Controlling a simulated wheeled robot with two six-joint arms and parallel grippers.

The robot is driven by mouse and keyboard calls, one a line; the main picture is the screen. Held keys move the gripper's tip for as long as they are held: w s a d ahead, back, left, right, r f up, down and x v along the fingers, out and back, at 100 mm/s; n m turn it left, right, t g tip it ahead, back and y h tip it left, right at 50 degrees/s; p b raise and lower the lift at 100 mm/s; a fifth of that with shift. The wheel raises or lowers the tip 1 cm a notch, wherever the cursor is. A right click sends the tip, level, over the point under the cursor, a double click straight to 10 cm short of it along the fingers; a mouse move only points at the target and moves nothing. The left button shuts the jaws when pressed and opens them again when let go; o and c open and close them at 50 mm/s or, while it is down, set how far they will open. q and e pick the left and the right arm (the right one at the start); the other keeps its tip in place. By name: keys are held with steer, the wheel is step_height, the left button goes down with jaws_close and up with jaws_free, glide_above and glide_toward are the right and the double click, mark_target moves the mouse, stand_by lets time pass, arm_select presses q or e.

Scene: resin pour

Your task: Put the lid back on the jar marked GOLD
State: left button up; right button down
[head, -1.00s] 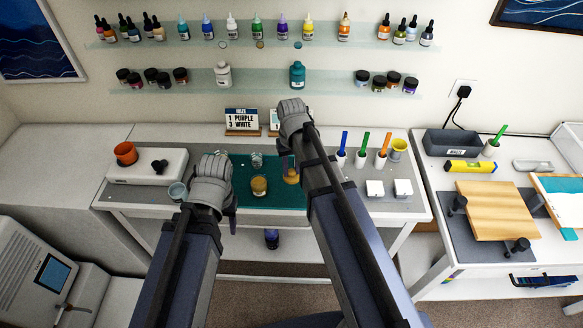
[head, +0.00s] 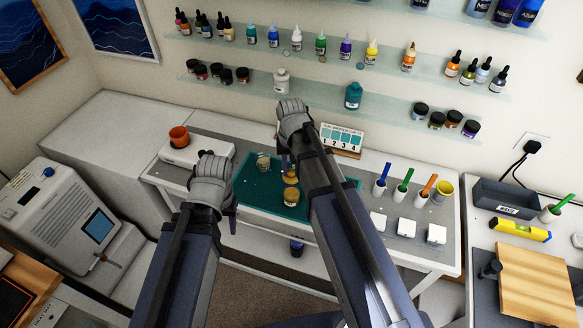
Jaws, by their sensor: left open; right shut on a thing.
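A gold-filled jar (head: 290,197) with a pale label stands on the green mat (head: 257,202); its label is too small to read. My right gripper (head: 288,152) is shut just above and behind this jar in the picture. Below its fingers shows a small amber-gold piece (head: 291,178), apparently the lid, partly hidden by the gripper. The piece overlaps the jar's top edge in view, and I cannot tell whether they touch. My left gripper (head: 232,212) is open and empty, left of the jar, at the mat's left edge.
A clear cup (head: 263,162) stands on the mat behind the jar. A numbered card (head: 342,139), colored sticks and white blocks (head: 407,229) are at the right. My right arm hides part of the mat.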

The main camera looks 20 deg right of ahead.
steer(key=shift+f, duration=0.15)
step_height(320, 180, down, 6)
steer(key=b, duration=0.6)
steer(key=shift+f+b, duration=0.2)
steer(key=shift+b, duration=0.1)
stand_by(1.6)
steer(key=shift+c, duration=0.3)
jaws_free()
stand_by(0.5)
steer(key=shift+r, duration=0.15)
steer(key=shift+r+p, duration=3.4)
steer(key=shift+p, duration=0.15)
